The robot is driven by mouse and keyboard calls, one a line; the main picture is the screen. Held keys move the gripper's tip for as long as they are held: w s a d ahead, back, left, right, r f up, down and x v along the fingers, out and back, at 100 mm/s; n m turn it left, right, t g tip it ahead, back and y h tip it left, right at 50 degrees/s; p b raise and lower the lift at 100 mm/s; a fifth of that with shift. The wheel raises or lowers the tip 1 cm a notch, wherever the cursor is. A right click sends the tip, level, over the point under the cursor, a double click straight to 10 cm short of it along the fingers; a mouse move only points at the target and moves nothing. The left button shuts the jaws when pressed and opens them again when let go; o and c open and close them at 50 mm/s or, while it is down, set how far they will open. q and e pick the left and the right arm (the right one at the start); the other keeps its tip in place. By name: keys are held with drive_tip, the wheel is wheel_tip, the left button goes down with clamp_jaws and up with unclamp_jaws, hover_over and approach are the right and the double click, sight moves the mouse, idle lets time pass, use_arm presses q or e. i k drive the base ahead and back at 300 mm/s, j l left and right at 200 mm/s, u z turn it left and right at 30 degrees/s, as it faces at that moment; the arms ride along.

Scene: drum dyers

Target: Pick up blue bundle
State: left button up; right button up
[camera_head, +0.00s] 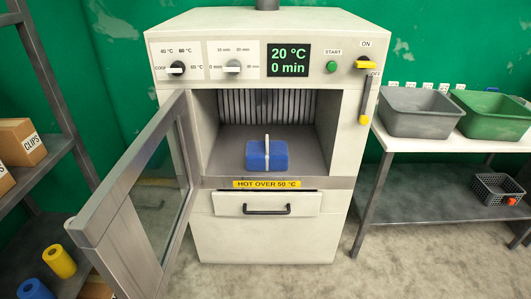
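The blue bundle (278,157) lies on the floor of the open chamber (222,160) of a white drying machine (183,38), near the front middle. A pale strap or band runs upright over its middle and sticks up above it. The machine's glass door (113,199) with a grey frame stands open toward the left front. The display (289,60) reads 20 °C and 0 min. Neither of my grippers is in view, and nothing touches the bundle from outside.
A "HOT OVER 50 °C" label (267,184) and a drawer with a black handle (266,210) sit below the opening. A lever (366,98) is at right. Grey (416,126) and green (492,132) tubs stand on a table. Left shelves hold boxes (18,142), yellow (59,262) and blue (35,289) cylinders.

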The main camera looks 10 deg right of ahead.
sight(267, 155)
drive_tip(key=i+l+u, duration=0.1)
drive_tip(key=i+l, duration=0.45)
drive_tip(key=i+l+u, duration=0.1)
drive_tip(key=i+l, duration=0.45)
drive_tip(key=l, duration=0.15)
drive_tip(key=i+l+u, duration=0.1)
drive_tip(key=i+l, duration=0.4)
drive_tip(key=l, duration=0.2)
